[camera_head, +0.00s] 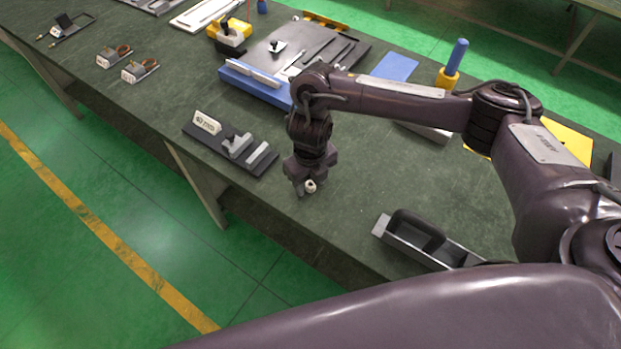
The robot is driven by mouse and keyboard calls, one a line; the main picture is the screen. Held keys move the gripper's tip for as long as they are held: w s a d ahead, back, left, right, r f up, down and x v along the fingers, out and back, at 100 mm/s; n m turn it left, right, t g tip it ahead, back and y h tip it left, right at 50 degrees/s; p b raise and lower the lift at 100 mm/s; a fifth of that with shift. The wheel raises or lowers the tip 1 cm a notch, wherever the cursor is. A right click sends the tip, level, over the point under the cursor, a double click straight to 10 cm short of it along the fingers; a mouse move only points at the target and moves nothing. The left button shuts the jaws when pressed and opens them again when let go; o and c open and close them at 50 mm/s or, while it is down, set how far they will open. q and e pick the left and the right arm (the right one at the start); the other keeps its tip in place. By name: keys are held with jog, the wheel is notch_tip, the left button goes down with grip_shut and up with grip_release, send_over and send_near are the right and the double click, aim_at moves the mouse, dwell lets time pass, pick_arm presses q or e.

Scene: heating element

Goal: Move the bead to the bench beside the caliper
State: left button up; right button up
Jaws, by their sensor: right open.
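A small pale bead (311,187) shows at the fingertips of my right gripper (306,188), close to the front edge of the dark green bench (345,225). The gripper points down and is open. I cannot tell whether the bead lies between the fingers or just beside them, or whether it touches the bench. A thin silver tool that may be the caliper (292,68) lies by the blue-edged dark board (262,84) behind the gripper; I cannot be sure of it. My left gripper is not in view.
A dark fixture with a white label (207,122) stands left of the gripper. A black open tray (425,240) is to the right near the front edge. A blue-handled tool (457,56) stands at the back. Bench between gripper and tray is clear.

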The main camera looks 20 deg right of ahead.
jog(key=shift+r, duration=0.5)
notch_tip(320, 180, up, 11)
jog(key=p, duration=0.1)
jog(key=shift+r, duration=0.2)
